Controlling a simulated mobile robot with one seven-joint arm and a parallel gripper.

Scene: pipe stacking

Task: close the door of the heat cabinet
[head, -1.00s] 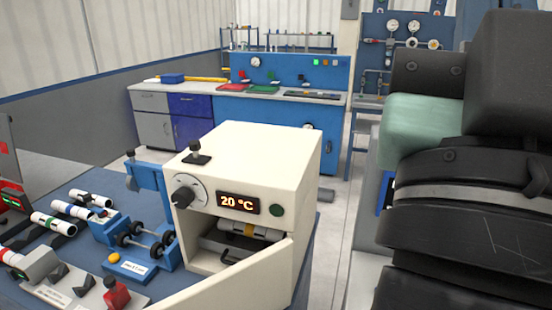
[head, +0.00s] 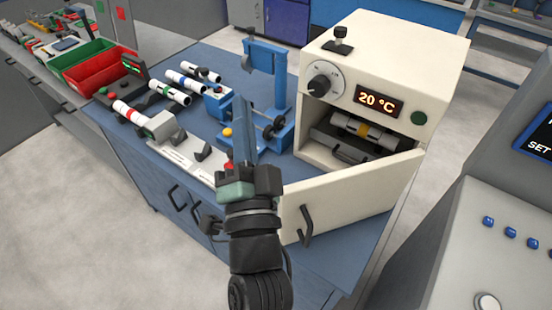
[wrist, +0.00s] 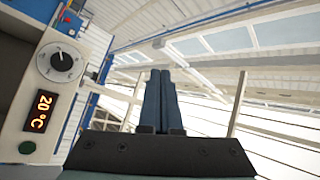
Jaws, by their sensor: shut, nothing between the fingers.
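The cream heat cabinet (head: 440,60) stands on the blue bench in the head view, its display reading 20 °C. Its door (head: 350,198) hangs open toward the front, with a black handle (head: 306,226) near its left, free edge. A pipe with a yellow band (head: 365,130) lies inside the opening. My gripper (head: 243,118) points upward just left of the door's free edge, its fingers together and empty. The closed fingers also show in the wrist view (wrist: 160,100), with the cabinet's dial and display (wrist: 42,108) at the left. I cannot tell whether my arm touches the door.
Left of the cabinet are a blue fixture with rollers (head: 265,125) and several banded white pipes (head: 187,82). Red (head: 98,80) and green bins stand farther left. A grey console with blue buttons (head: 510,235) stands at the right. Open floor lies at lower left.

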